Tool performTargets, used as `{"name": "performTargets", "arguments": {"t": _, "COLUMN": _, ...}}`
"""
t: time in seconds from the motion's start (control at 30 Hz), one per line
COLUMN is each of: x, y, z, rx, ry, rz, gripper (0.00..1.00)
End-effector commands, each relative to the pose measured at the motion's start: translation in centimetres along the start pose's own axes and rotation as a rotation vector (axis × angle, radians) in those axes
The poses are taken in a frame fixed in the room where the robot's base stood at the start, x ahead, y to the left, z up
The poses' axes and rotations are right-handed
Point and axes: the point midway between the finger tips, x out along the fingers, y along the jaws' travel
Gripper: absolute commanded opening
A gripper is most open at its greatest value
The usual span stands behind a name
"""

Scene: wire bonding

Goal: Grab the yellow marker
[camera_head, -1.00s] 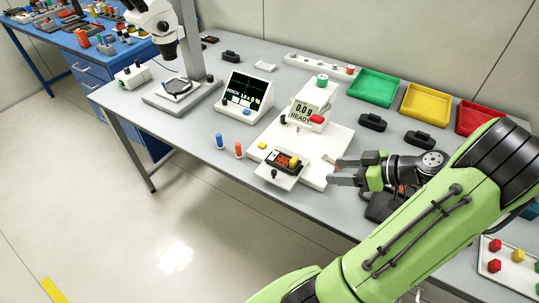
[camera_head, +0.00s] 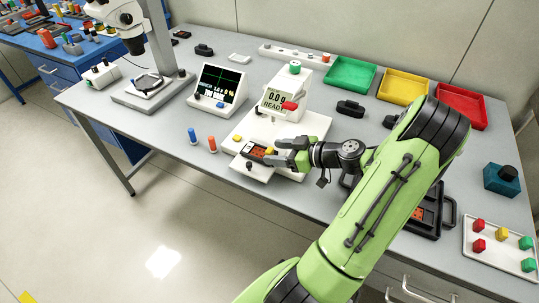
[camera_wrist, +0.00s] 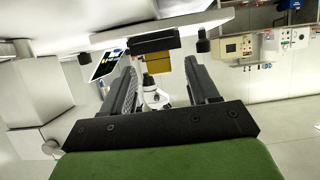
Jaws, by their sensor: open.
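In the wrist view the yellow block (camera_wrist: 153,68) shows large, straight ahead between and beyond the two fingertips, against a dark part. The wrist picture is upside down. My gripper (camera_head: 280,152) is open and empty, its fingertips just to the right of the block in the head view. In the wrist view the gripper (camera_wrist: 160,78) has a wide gap between its fingers. I cannot tell whether a finger touches the block.
A white machine (camera_head: 286,98) with a "READY" display stands behind the fixture. A blue peg (camera_head: 192,135) and an orange peg (camera_head: 212,144) stand to the left. A white plate (camera_head: 484,256) with coloured cubes lies at the right. Green, yellow and red trays line the back.

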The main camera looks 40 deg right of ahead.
Motion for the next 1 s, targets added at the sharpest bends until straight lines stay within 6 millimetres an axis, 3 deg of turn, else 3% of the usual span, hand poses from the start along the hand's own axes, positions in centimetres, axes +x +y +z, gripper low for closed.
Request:
{"name": "performTargets", "arguments": {"t": 0.1, "x": 1.18, "y": 0.0, "z": 0.07, "rx": -0.001, "ry": -0.002, "rz": 0.0, "gripper": 0.6}}
{"name": "performTargets", "arguments": {"t": 0.3, "x": 1.18, "y": 0.03, "z": 0.0, "rx": 0.0, "ry": -0.002, "rz": 0.001, "gripper": 0.58}}
{"name": "performTargets", "arguments": {"t": 0.7, "x": 1.14, "y": 0.02, "z": 0.0, "rx": 0.0, "ry": -0.002, "rz": 0.001, "gripper": 0.0}}
{"name": "performTargets", "arguments": {"t": 1.0, "x": 1.03, "y": 0.03, "z": -0.27, "rx": -0.001, "ry": -0.002, "rz": 0.001, "gripper": 0.0}}
